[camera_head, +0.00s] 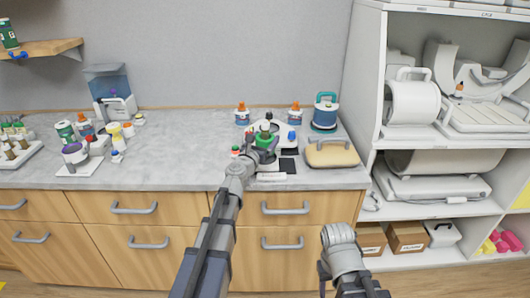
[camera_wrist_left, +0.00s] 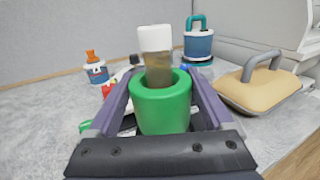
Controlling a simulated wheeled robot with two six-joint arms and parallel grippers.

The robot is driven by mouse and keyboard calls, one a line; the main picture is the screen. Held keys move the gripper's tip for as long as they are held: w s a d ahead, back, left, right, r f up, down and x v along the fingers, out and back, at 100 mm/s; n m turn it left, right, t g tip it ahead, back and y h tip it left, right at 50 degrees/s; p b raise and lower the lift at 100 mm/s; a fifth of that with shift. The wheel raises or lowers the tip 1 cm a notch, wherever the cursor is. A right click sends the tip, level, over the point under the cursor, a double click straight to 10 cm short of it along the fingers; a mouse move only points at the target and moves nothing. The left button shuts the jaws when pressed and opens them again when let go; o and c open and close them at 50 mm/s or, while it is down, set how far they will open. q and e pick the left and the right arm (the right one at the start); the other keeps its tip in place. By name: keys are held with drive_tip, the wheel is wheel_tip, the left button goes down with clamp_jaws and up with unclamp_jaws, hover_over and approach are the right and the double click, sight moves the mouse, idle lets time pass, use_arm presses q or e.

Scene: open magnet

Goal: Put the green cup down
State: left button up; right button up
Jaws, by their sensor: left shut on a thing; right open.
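The green cup (camera_head: 264,141) is held over the right part of the counter by my left gripper (camera_head: 264,146). In the left wrist view the cup (camera_wrist_left: 162,112) is upright between the two purple-grey fingers, which are shut on it. A brown vial with a white cap (camera_wrist_left: 155,40) shows above the cup's rim and seems to stand in it. I cannot tell whether the cup's base touches anything. My right gripper (camera_head: 326,272) is low at the bottom of the head view, open, partly hidden and away from the counter.
A tan-topped block with a handle (camera_head: 331,153) lies right of the cup. A blue jar (camera_head: 325,113) and orange-capped bottles (camera_head: 242,113) stand behind. Black pads (camera_head: 287,165) lie near the counter's front. The counter (camera_head: 185,150) is clear left of the cup. White shelves (camera_head: 440,146) stand at right.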

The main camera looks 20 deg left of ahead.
use_arm(q)
drive_tip(key=shift+f+b, duration=1.8)
drive_tip(key=shift+f+b, duration=0.4)
drive_tip(key=o, duration=1.3)
drive_tip(key=shift+r, duration=0.1)
drive_tip(key=shift+o, duration=0.2)
drive_tip(key=shift+r, duration=0.15)
drive_tip(key=shift+r+p, duration=0.25)
drive_tip(key=shift+p, duration=0.25)
drive_tip(key=s+a, duration=0.1)
drive_tip(key=s, duration=1.1)
drive_tip(key=shift+a, duration=0.15)
drive_tip(key=shift+f, duration=0.1)
